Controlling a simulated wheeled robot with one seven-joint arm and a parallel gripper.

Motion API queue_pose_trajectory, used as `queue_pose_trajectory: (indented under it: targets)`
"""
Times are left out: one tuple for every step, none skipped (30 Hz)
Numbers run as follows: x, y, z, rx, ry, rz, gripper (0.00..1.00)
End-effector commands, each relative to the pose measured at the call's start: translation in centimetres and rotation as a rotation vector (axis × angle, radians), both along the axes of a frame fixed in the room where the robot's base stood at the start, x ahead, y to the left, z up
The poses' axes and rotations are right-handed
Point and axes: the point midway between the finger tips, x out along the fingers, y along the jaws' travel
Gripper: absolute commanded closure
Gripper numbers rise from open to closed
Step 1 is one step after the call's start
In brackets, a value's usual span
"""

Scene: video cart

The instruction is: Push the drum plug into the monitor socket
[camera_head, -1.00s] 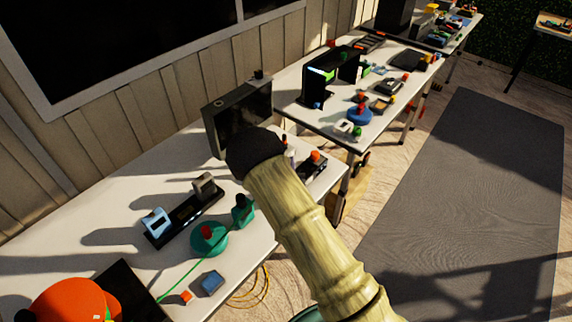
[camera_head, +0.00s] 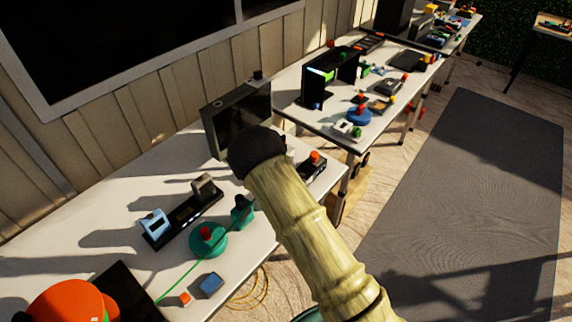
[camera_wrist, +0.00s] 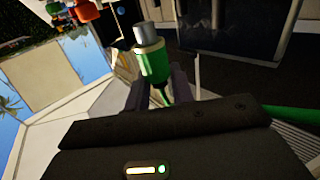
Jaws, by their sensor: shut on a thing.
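The drum plug (camera_wrist: 152,62) is green with a silver tip and shows in the wrist view. My gripper (camera_wrist: 158,78) is shut on it, with the tip pointing away from the palm. A green cable (camera_wrist: 290,113) shows at the right of that view. In the head view the monitor (camera_head: 222,137) stands upright on the near table, partly behind my arm's black joint. My gripper and the plug are hidden there. A dark panel (camera_wrist: 228,30), probably the monitor, is beyond the plug to the right. I cannot make out the socket or any contact.
A teal round piece (camera_head: 206,243), a black strip (camera_head: 182,219) with blocks and a blue block (camera_head: 210,284) lie nearby. The grey mat (camera_head: 470,190) is clear.

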Motion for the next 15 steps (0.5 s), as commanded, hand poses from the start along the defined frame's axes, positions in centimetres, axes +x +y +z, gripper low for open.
queue_pose_trajectory:
  targets:
    - [-0.02,0.01,-0.05,0.000,-0.001,0.001,0.99]
    - [-0.03,0.04,-0.06,0.000,-0.001,0.002,0.99]
    - [-0.06,0.06,-0.07,0.000,-0.001,0.004,0.99]
    - [-0.07,0.05,-0.07,0.000,-0.001,0.004,0.99]
    - [-0.06,0.01,-0.06,0.000,-0.001,0.004,0.99]
    - [-0.06,-0.02,-0.05,0.000,-0.001,0.003,0.99]
    - [-0.04,-0.11,-0.03,0.000,-0.001,0.002,0.99]
    - [-0.02,-0.22,-0.02,0.000,0.000,0.001,0.99]
    - [0.01,-0.34,0.00,0.000,0.000,-0.001,0.99]
    - [0.04,-0.40,0.01,0.000,0.000,-0.002,0.99]
    - [0.05,-0.45,0.01,0.000,0.000,-0.003,0.99]
    - [0.05,-0.47,0.01,0.000,0.000,-0.003,0.99]
    - [0.05,-0.47,0.01,0.000,0.000,-0.003,0.99]
    - [0.05,-0.45,0.00,0.000,0.000,-0.003,0.99]
    - [0.04,-0.40,-0.02,0.000,0.000,-0.002,0.99]
